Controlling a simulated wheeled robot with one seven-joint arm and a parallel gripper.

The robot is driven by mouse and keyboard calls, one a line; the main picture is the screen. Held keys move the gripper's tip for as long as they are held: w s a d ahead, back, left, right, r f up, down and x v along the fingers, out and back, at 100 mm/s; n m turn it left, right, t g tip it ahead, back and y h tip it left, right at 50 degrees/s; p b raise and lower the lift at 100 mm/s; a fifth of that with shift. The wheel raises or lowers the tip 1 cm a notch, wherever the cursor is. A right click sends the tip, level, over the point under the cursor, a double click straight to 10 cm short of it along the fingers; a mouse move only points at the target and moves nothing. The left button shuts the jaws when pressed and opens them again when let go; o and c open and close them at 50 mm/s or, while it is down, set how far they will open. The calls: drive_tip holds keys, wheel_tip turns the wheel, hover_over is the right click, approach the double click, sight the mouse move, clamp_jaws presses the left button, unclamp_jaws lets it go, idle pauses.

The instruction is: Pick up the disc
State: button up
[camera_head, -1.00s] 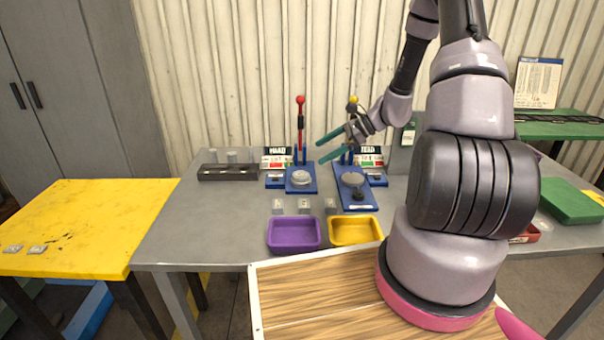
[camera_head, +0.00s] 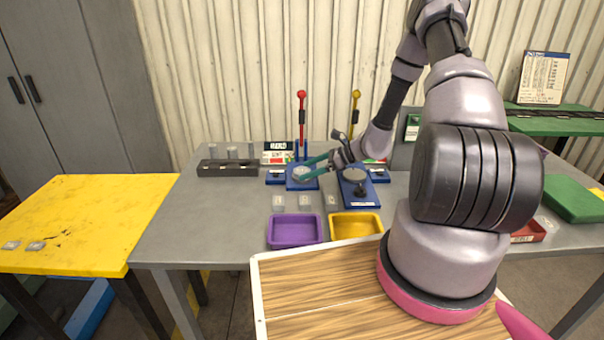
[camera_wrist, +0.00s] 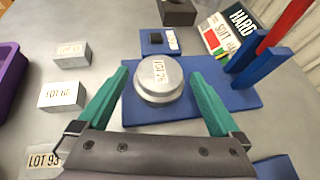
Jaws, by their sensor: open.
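The disc (camera_wrist: 159,78) is a round silver piece with a paper label on top. It sits on a blue base plate (camera_wrist: 240,97) of the red-handled press. In the head view the disc (camera_head: 304,171) is partly covered by my fingers. My gripper (camera_wrist: 158,85) is open, with one green finger on each side of the disc in the wrist view. In the head view my gripper (camera_head: 314,166) is low over the left blue plate.
The red lever (camera_head: 302,115) and a HARD sign (camera_head: 277,152) stand behind the plate. The yellow-handled press (camera_head: 357,184) is to the right. Small labelled blocks (camera_wrist: 62,95) lie nearby. Purple (camera_head: 294,231) and yellow (camera_head: 355,225) trays stand at the table's front.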

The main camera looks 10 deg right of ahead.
drive_tip(key=shift+a, duration=0.1)
clamp_jaws()
